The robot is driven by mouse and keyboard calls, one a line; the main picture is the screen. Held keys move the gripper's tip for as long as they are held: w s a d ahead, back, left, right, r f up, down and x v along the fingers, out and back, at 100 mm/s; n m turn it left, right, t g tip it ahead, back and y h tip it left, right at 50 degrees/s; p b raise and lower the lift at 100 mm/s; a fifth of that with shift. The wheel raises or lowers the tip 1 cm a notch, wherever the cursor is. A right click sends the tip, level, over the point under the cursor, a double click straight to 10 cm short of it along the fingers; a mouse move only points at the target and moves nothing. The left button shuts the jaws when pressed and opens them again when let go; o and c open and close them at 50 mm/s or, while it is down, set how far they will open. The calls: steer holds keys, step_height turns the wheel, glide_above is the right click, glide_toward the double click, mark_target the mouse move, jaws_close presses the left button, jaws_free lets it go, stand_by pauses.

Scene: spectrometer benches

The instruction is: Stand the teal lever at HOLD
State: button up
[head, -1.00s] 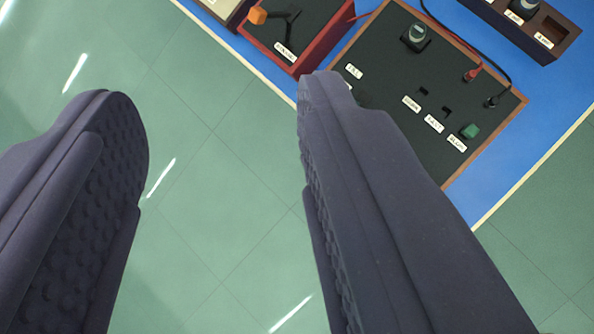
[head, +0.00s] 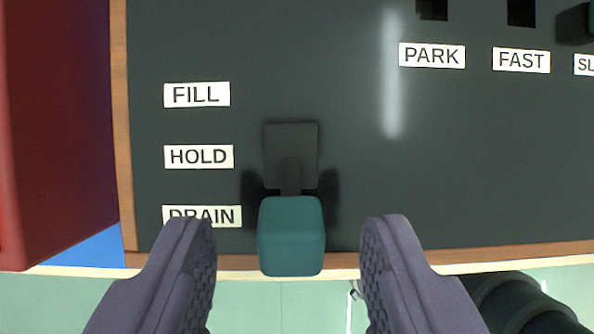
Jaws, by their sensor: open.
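The teal lever (head: 291,236) shows in the head view as a teal block on a short dark stem. The stem rises from a dark base plate (head: 291,142) on a black panel. The lever tilts toward the bottom of the picture, its knob about level with or just below the DRAIN label (head: 202,214). The HOLD label (head: 199,157) lies above DRAIN, level with the base plate, and the FILL label (head: 197,95) is above that. My gripper (head: 288,232) is open, one finger on each side of the teal knob, with a gap on both sides.
The black panel (head: 400,190) has a wooden edge along its left and near sides. A red box side (head: 55,130) stands close on the left. PARK (head: 432,55) and FAST (head: 521,60) labels with dark slots lie at upper right. Green floor shows below the edge.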

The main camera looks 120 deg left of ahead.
mark_target(293, 171)
steer(key=shift+x, duration=0.85)
jaws_close()
steer(key=d+y, duration=0.1)
steer(key=d+g+y, duration=0.1)
steer(key=y, duration=0.1)
steer(key=shift+w+d+r+b, duration=0.1)
steer(key=shift+w+r+b, duration=0.15)
steer(key=shift+w+b, duration=0.1)
steer(key=shift+w+d+g+y, duration=0.2)
steer(key=shift+d+g+y, duration=0.35)
steer(key=shift+y, duration=0.65)
